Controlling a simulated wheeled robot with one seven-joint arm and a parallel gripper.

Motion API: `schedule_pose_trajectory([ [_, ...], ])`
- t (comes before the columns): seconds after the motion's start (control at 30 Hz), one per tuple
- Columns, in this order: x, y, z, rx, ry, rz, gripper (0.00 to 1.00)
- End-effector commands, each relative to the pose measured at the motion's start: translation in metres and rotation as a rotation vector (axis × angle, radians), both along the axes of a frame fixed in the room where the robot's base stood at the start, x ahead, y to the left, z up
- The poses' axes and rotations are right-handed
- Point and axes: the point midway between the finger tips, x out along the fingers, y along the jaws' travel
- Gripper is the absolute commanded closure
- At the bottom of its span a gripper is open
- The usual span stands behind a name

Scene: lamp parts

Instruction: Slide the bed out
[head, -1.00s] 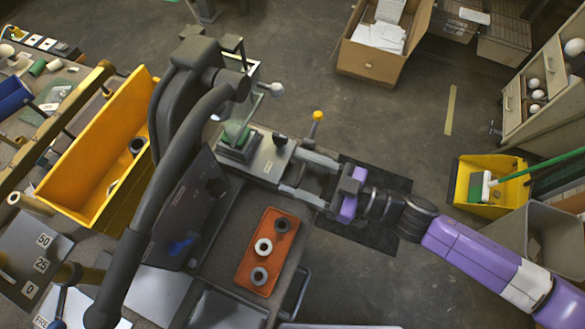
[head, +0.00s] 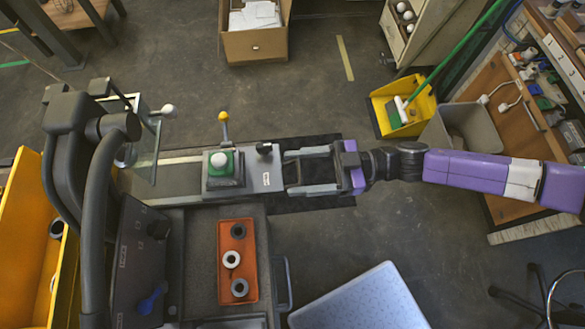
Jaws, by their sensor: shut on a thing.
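The bed is a grey plate (head: 262,172) on the bench's rail, in the head view. It carries a green block with a white dome (head: 221,164) and a small black knob (head: 264,149). My gripper (head: 293,170) comes in from the right, with its purple body at the bed's right. Its two pale grey fingers lie level along the bed's right end, shut on the bed's end. The exact contact is too small to make out. The bed sticks out to the right, past the yellow-topped lever (head: 224,122) behind it.
A glass-sided frame (head: 146,150) stands left of the block. An orange tray with rings (head: 251,285) lies in front. Dark floor matting (head: 325,202) is under my gripper. A yellow dustpan (head: 386,118) and grey bin (head: 432,138) stand behind my arm. A pale speckled panel (head: 360,305) is at the front.

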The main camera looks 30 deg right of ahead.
Motion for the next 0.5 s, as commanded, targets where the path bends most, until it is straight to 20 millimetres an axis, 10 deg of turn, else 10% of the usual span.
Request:
schedule_pose_trajectory([
  [0.27, -0.0057, -0.0019, -0.0019, -0.003, 0.002, 0.012, 1.0],
  [0.3, -0.0056, -0.0022, -0.0021, -0.004, 0.003, 0.011, 0.28],
  [0.5, -0.0038, -0.0021, -0.0015, -0.003, 0.002, 0.007, 0.25],
])
